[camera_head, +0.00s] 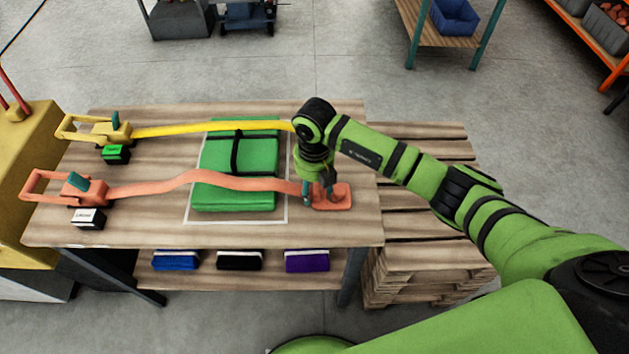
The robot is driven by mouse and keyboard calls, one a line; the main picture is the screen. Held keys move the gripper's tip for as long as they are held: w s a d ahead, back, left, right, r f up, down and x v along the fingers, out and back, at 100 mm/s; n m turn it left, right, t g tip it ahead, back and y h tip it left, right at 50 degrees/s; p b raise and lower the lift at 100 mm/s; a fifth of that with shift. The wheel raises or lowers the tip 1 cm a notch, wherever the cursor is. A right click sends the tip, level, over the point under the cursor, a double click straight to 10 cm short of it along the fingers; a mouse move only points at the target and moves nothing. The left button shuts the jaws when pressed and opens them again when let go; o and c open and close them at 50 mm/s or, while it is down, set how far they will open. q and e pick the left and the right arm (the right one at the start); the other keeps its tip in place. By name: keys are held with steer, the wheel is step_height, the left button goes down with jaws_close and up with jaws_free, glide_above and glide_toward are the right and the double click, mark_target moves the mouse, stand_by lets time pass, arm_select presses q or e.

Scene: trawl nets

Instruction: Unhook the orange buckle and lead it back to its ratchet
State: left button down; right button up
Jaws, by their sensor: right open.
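The orange buckle (344,196) lies near the right edge of the wooden table (120,232). My right gripper (319,199) points down at the buckle's left part, where the strap meets it. Its jaws are open; whether they touch the buckle is unclear. The orange strap (190,178) runs left from there, slightly wavy, across a green folded bundle (240,165) to the orange ratchet (85,190) on the left. The hook or anchor at the buckle cannot be made out. My left gripper is not in view.
A yellow strap (200,128) runs behind, from a yellow ratchet (108,131) across the bundle's far end. Small labelled blocks, green (115,154) and white (88,217), stand by the ratchets. Pallets (430,255) stack to the right. Blue, black and purple packs lie on the lower shelf.

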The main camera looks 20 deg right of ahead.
mark_target(318, 188)
jaws_close()
steer(key=shift+d, duration=0.25)
steer(key=shift+s+d, duration=0.15)
steer(key=shift+d, duration=0.05)
steer(key=shift+r+p, duration=0.25)
steer(key=shift+p, duration=0.05)
steer(key=shift+r+p, duration=0.3)
steer(key=shift+r, duration=0.1)
steer(key=shift+r, duration=0.1)
stand_by(0.3)
steer(key=shift+r+p, duration=1.9)
steer(key=shift+r, duration=0.5)
